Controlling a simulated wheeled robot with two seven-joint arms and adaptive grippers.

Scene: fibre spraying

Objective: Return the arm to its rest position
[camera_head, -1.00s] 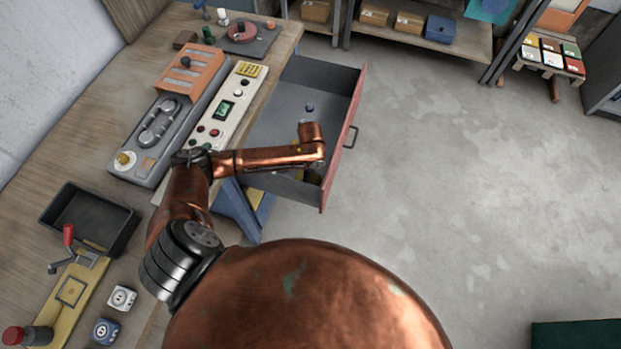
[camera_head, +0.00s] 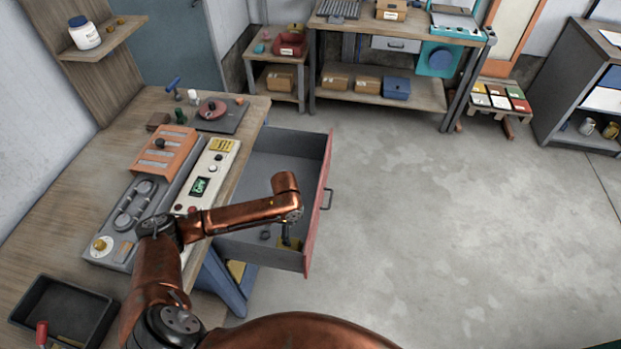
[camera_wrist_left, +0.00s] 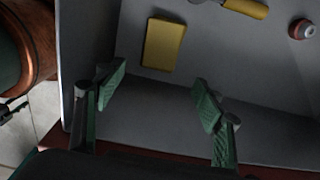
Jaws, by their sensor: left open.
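My left arm (camera_head: 240,214), copper-coloured, reaches from the left over the open drawer (camera_head: 317,205). My left gripper (camera_head: 288,240) points down into the drawer, small and dark in the head view. In the left wrist view the gripper (camera_wrist_left: 160,92) has its green-padded fingers spread wide, with nothing between them. A yellow block (camera_wrist_left: 159,43) lies on the drawer floor just beyond the fingertips, apart from them. My right gripper is not in view.
The drawer also holds a yellow-handled tool (camera_wrist_left: 245,8) and a round reddish knob-like piece (camera_wrist_left: 302,29). The drawer walls stand close around the gripper. A control panel (camera_head: 207,185) and a black tray (camera_head: 62,312) are on the bench. Open floor (camera_head: 450,220) lies to the right.

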